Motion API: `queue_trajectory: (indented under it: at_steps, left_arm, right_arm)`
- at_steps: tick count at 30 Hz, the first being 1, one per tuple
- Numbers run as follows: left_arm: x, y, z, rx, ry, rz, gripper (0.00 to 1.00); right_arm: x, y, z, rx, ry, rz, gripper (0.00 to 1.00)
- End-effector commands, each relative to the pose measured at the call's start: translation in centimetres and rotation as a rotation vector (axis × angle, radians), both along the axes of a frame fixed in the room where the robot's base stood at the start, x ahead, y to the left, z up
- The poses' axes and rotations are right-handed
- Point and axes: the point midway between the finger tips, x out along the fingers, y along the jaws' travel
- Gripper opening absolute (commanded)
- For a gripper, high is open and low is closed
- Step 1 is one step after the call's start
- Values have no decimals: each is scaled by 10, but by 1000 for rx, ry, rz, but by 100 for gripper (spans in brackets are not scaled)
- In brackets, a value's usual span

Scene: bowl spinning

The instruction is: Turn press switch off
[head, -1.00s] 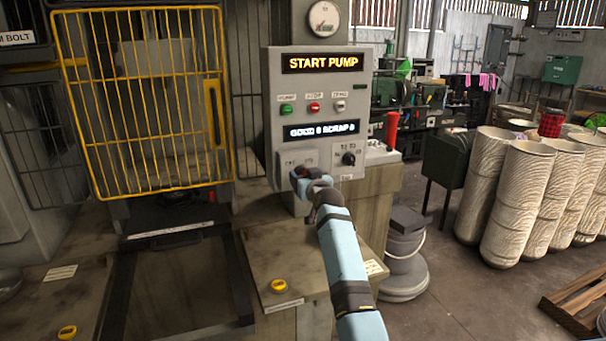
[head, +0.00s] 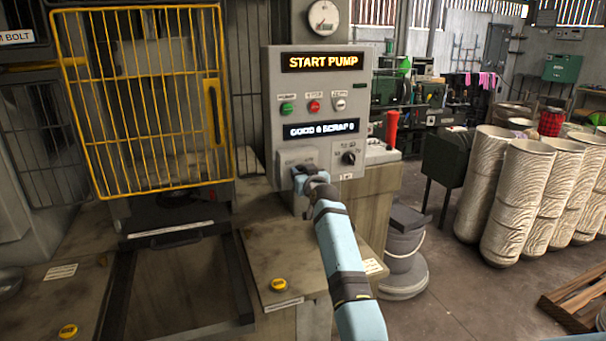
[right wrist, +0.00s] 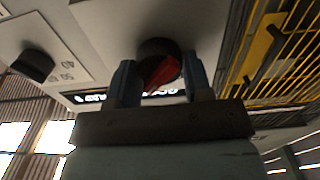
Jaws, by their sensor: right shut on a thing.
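The grey control panel (head: 270,115) stands in the middle of the head view, with a lit "START PUMP" sign (head: 320,62). My right gripper (head: 300,172) is at the panel's lower left. In the right wrist view its two blue fingers (right wrist: 157,82) are on either side of a round black switch knob with a red pointer (right wrist: 158,74), shut on it. My left gripper is not in view.
Green (head: 287,109), red (head: 314,107) and white (head: 341,104) buttons sit above the "GOOD, SCRAP" display (head: 320,130). A yellow cage guard (head: 148,190) stands left. A yellow button (head: 279,285) is on the bench below. A bucket (head: 402,262) stands right of the bench.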

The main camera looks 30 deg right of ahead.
Motion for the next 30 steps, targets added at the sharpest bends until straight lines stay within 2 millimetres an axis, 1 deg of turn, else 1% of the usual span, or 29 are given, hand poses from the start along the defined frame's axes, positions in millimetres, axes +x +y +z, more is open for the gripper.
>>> queue_trajectory:
  at_steps: [5, 11, 30]
  left_arm:
    - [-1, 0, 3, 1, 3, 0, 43]
    - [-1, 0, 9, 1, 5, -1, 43]
    - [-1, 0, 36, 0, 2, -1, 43]
  right_arm:
    - [0, 0, 1, -70, 16, 0, 22]
    - [0, 0, 2, -214, 52, 1, 22]
    - [1, 2, 0, -803, 193, 0, 22]
